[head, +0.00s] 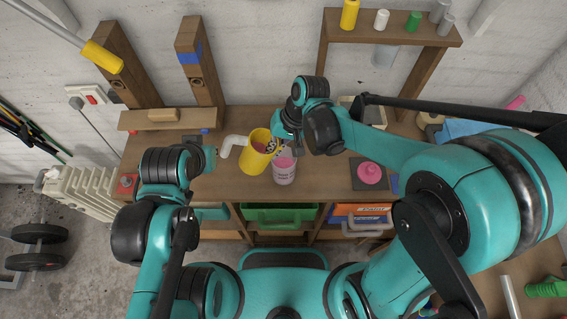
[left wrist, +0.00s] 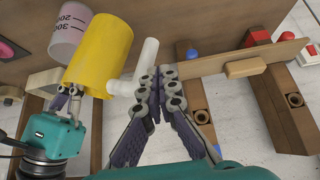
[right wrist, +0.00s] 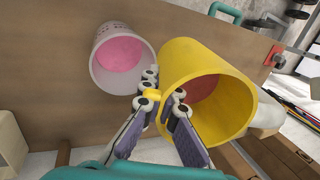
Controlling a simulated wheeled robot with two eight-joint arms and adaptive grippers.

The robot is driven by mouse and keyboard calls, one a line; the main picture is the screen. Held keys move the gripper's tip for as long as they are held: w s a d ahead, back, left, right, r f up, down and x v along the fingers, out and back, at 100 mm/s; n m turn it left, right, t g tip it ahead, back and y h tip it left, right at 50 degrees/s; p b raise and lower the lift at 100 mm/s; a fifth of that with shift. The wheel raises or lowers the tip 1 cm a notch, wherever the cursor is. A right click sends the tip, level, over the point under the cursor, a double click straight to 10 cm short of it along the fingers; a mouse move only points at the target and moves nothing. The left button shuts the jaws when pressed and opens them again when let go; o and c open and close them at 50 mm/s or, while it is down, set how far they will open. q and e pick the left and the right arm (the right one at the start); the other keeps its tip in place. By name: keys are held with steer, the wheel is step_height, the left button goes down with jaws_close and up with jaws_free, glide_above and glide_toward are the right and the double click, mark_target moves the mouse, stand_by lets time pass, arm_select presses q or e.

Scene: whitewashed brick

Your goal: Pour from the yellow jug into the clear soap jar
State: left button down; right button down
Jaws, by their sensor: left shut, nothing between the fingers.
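The yellow jug (head: 255,161) is over the workbench, its open top up and reddish contents inside; a white bent handle (head: 232,143) sticks out on its left. The clear soap jar (head: 284,174) stands close to its right, with pink inside and marks on its wall. My right gripper (right wrist: 164,97) is shut on a small yellow part at the jug's rim, between jug and jar. My left gripper (left wrist: 165,76) is shut and empty, its tips beside the white handle (left wrist: 147,62). I cannot tell whether the jug touches the bench.
A pink round object (head: 370,173) lies on a dark mat to the right. A wooden rack (head: 200,65) stands at the back left, and a shelf (head: 400,32) with small bottles at the back right. A green drawer (head: 280,216) is under the bench front.

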steer(key=shift+r+p, duration=2)
steer(key=shift+r, duration=0.55)
steer(key=shift+f, duration=0.1)
